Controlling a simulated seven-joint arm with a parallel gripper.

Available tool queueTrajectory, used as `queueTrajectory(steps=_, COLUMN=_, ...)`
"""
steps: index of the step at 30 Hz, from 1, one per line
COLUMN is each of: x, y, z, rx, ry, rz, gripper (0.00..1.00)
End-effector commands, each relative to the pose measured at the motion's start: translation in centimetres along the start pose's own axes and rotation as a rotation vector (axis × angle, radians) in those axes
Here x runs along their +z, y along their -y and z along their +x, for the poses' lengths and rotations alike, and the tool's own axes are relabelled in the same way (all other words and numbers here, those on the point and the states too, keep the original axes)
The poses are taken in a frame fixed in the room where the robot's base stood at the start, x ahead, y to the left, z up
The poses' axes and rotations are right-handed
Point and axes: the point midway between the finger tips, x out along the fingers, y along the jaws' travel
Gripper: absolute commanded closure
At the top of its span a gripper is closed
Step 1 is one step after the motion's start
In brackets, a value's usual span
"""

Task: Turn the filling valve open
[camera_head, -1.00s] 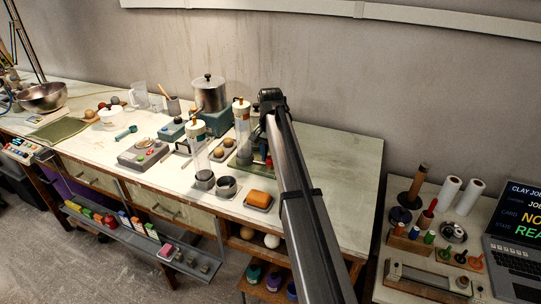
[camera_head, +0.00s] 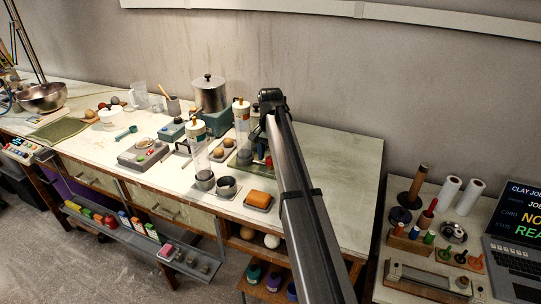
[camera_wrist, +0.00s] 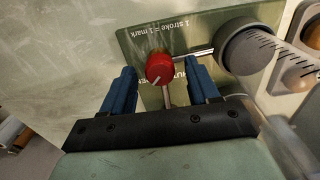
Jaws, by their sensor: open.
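My gripper (camera_wrist: 161,84) is open, with one blue finger on each side of the knob and visible gaps between. The plate reads "1 stroke = 1 mark"; other lettering is partly hidden behind the knob and fingers. In the head view my arm hides most of the gripper and knob.
In the head view a clear tube with a white top (camera_head: 242,118) stands beside my arm, with another clear tube (camera_head: 198,150) to its left. The bench right of my arm is clear.

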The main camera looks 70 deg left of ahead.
Motion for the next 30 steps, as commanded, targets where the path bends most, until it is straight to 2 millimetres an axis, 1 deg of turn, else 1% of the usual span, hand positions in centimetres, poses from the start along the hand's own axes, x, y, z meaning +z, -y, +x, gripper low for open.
queueTrajectory(steps=5, x=0.0, y=0.0, z=-0.2, rx=0.000, ry=0.000, rz=0.000, gripper=0.40)
queueTrajectory(steps=8, x=0.0, y=0.0, z=-1.0, rx=-0.001, ry=-0.001, rz=0.000, gripper=0.40)
queueTrajectory(steps=11, x=-0.1, y=0.1, z=-2.4, rx=-0.001, ry=-0.001, rz=0.000, gripper=0.40)
queueTrajectory(steps=21, x=-0.1, y=0.1, z=-9.0, rx=-0.001, ry=-0.001, rz=0.000, gripper=0.40)
queueTrajectory(steps=24, x=-0.1, y=0.1, z=-10.7, rx=-0.001, ry=-0.002, rz=0.000, gripper=0.40)
queueTrajectory(steps=30, x=-0.1, y=0.1, z=-12.9, rx=0.000, ry=-0.001, rz=0.000, gripper=0.40)
